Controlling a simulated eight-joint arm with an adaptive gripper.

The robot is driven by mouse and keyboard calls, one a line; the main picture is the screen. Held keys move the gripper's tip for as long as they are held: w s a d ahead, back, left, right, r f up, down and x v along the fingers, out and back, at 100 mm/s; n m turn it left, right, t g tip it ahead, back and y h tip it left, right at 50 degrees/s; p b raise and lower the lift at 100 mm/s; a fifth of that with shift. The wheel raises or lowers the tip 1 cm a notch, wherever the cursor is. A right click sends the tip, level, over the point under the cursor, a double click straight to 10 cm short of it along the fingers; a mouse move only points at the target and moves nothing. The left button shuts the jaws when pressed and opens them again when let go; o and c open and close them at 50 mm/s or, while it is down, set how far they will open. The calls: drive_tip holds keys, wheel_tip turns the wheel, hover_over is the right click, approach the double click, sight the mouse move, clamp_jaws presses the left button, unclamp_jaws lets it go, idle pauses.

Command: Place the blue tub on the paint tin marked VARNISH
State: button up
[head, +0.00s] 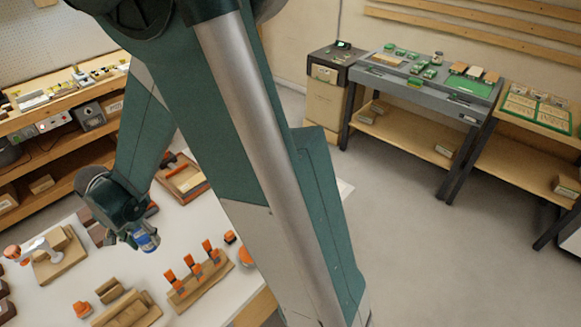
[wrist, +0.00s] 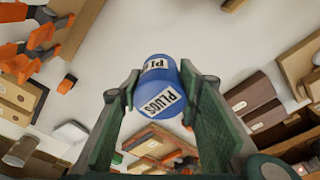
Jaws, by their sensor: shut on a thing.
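My gripper (wrist: 158,84) is shut on a blue tub (wrist: 160,106), with one green finger on each side of it. The tub carries white labels reading PLUGS and sits tilted in the wrist view. In the head view the gripper (head: 134,233) holds the tub (head: 147,242) above the white bench, left of the large arm link. I cannot make out any paint tin marked VARNISH in either view; part of the bench is hidden behind my arm.
The white bench (head: 205,287) carries a wooden rack of orange-handled tools (head: 200,270), wooden blocks (head: 125,305) and a shallow wooden tray (head: 182,180). Dark boxes with white labels (wrist: 250,98) lie right of the tub in the wrist view. Bare bench shows between the objects.

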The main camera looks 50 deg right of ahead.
drive_tip(key=w+d+r+m+g+p, duration=0.1)
drive_tip(key=d+r+m+p, duration=0.15)
drive_tip(key=d, duration=1.45)
drive_tip(key=d+r+m+p, duration=0.2)
drive_tip(key=d+r+m, duration=0.15)
drive_tip(key=d, duration=1.35)
drive_tip(key=s+d+r+m+p, duration=0.1)
drive_tip(key=s+d, duration=0.4)
drive_tip(key=d, duration=0.5)
drive_tip(key=s+d+r+m+p, duration=0.1)
drive_tip(key=s+d, duration=0.4)
drive_tip(key=d, duration=0.5)
drive_tip(key=s+d+r+m+g+p, duration=0.1)
drive_tip(key=s+d+r+m, duration=0.2)
drive_tip(key=d, duration=0.8)
drive_tip(key=shift+s+m, duration=0.9)
drive_tip(key=shift+s, duration=0.15)
drive_tip(key=shift+d, duration=0.1)
drive_tip(key=shift+f, duration=2.85)
drive_tip(key=shift+f, duration=2.05)
